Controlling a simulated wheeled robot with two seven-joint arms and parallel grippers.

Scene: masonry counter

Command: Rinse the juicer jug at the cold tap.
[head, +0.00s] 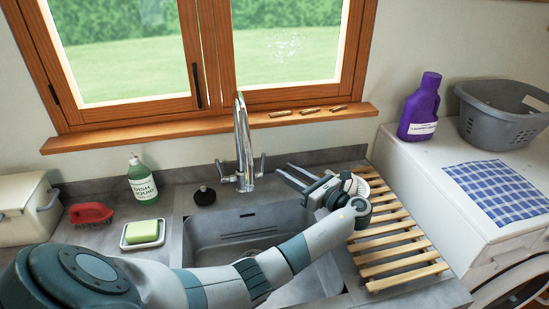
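The chrome tap (243,145) stands behind the grey sink (215,230), with a lever on each side. I cannot tell which lever is cold, and no water shows. My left gripper (283,168) is over the sink's back right, to the right of the tap. Its two fingers point toward the window side, apart, with nothing seen between them. A white ribbed thing (357,185) shows partly behind my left wrist, by the rack; I cannot tell if it is the juicer jug. No jug shows clearly elsewhere. My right gripper is not in view.
A slatted wooden rack (397,254) lies right of the sink. Left are a soap dish (142,235), green dish soap (142,180), a red brush (91,213) and a black plug (204,195). A purple bottle (420,105) and grey basket (502,115) stand on the white machine.

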